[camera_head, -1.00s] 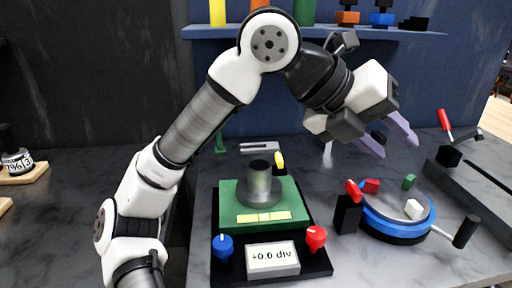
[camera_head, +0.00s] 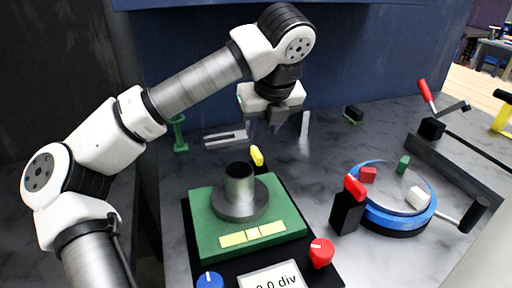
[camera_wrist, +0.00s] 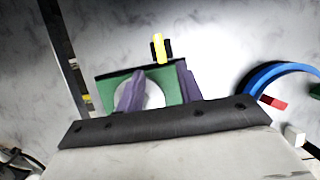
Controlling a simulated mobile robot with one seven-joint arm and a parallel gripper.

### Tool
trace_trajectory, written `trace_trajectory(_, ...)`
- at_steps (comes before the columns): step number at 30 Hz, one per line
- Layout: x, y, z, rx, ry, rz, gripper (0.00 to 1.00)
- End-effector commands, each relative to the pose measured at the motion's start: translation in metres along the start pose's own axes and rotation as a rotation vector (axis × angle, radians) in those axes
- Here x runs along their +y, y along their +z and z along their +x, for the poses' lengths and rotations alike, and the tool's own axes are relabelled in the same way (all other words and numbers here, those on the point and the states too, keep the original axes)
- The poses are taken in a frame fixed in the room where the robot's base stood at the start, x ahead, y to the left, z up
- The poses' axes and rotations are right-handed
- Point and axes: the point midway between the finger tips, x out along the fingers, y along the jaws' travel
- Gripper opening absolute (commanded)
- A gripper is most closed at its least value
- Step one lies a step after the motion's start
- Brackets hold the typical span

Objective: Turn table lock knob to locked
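The green tilting table (camera_head: 278,214) carries a grey cylinder on a round flange (camera_head: 238,190) and a yellow level strip. A small yellow-handled knob (camera_head: 257,156) stands behind its far edge; it also shows in the wrist view on a black base (camera_wrist: 158,48). A red-handled black block (camera_head: 347,211) stands beside the blue-rimmed round table (camera_head: 397,219). I cannot tell which of these is the table lock knob, and I see no lock marking. My gripper (camera_head: 264,128) is above and behind the yellow knob, pointing down. The wrist view shows its purple fingers (camera_wrist: 160,84) apart and empty.
A blue knob (camera_head: 209,280) and a red knob (camera_head: 321,252) flank the display (camera_head: 272,278) in front. A grey fork-shaped piece (camera_head: 226,138), a green stand (camera_head: 179,133) and a white post (camera_head: 305,123) stand behind. A red-handled crank (camera_head: 427,97) is at the right.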

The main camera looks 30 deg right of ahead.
Motion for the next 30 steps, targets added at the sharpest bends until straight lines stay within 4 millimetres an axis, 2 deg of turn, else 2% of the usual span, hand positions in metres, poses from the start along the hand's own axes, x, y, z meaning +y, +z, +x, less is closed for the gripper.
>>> trace_trajectory(6, 0.000, -0.001, 0.047, 0.006, -0.002, 0.001, 0.36)
trace_trajectory(12, 0.000, 0.000, 0.077, 0.003, -0.001, 0.001, 0.36)
trace_trajectory(18, 0.000, -0.001, 0.089, 0.001, -0.002, 0.001, 0.36)
trace_trajectory(26, 0.000, -0.001, 0.090, 0.001, -0.002, 0.002, 0.36)
trace_trajectory(30, 0.000, -0.001, 0.089, 0.001, -0.002, 0.002, 0.18)
